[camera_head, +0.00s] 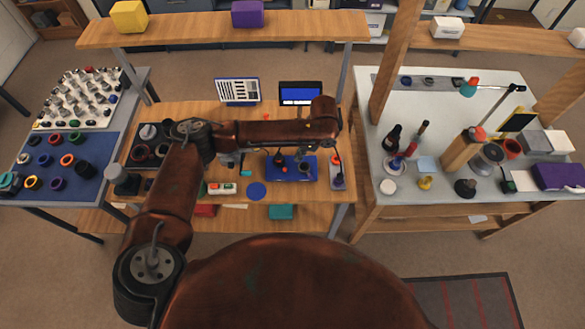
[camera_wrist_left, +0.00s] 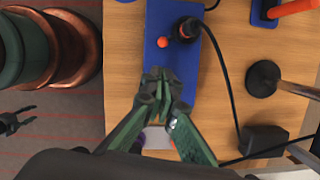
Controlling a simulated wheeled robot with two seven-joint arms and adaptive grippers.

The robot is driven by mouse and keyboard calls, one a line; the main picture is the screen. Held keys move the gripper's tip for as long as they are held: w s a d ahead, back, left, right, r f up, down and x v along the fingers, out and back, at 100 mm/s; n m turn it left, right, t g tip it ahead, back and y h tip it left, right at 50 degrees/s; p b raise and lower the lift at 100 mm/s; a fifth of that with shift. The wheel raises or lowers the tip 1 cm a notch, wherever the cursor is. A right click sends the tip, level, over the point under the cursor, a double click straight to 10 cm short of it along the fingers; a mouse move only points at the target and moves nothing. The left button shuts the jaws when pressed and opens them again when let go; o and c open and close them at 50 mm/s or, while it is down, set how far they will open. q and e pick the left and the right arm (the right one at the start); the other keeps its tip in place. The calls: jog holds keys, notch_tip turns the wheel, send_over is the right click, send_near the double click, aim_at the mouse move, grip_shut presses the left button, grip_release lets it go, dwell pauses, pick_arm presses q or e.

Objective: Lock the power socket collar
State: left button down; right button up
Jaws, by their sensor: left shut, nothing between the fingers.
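The power socket, with a dark round collar (camera_wrist_left: 187,29) and a black cable, stands on a blue base plate (camera_wrist_left: 152,56). A round red button (camera_wrist_left: 163,42) sits beside it. In the head view the blue plate (camera_head: 291,177) lies on the middle bench, with the dark socket (camera_head: 281,160) towards its left. My left gripper (camera_wrist_left: 164,90) has its fingertips together and empty, over the plate and apart from the collar. In the head view this gripper (camera_head: 300,156) is small and dark under my forearm. Whether it touches the plate is unclear.
The cable runs past a black round foot with a rod (camera_wrist_left: 264,78) to a black box (camera_wrist_left: 262,140). A blue stand with an orange bar (camera_wrist_left: 290,8) is close by. A grey board (camera_head: 337,173) lies right of the plate. A blue disc (camera_head: 257,190) lies left.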

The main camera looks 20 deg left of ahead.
aim_at(290, 173)
pick_arm(q)
jog(key=shift+f, duration=0.1)
jog(key=x, duration=0.8)
jog(key=shift+f, duration=0.2)
jog(key=shift+x, duration=0.75)
jog(key=shift+s+r+m+p, duration=0.1)
jog(key=shift+s+m+p, duration=0.15)
jog(key=shift+m+p, duration=0.2)
